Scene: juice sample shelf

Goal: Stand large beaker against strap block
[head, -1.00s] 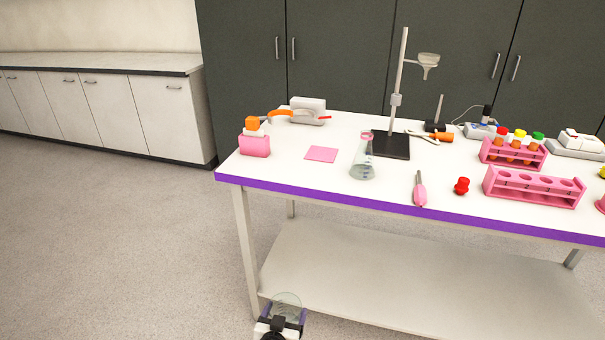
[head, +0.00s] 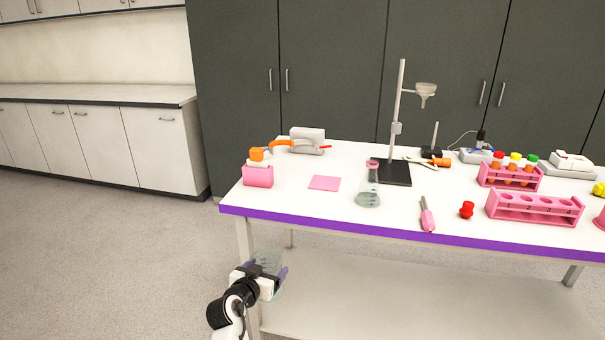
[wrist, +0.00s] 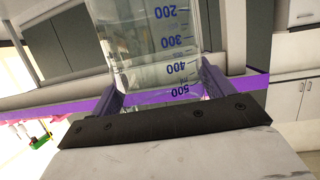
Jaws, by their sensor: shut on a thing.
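The large beaker is clear glass with blue volume marks; it fills the upper middle of the wrist view (wrist: 150,50). In the head view the beaker (head: 268,262) shows faintly, in front of the table's near left leg and below the tabletop. My gripper (head: 266,272) is shut on it, with a purple finger on each side. A pink block (head: 258,177) with a white and orange piece on top stands at the table's left end; it may be the strap block, but I cannot tell for sure.
The white table (head: 300,205) has a purple front edge above the beaker. A pink square mat (head: 324,183) lies right of the pink block, then a conical flask (head: 368,192) and a stand (head: 398,130). The front left tabletop is clear.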

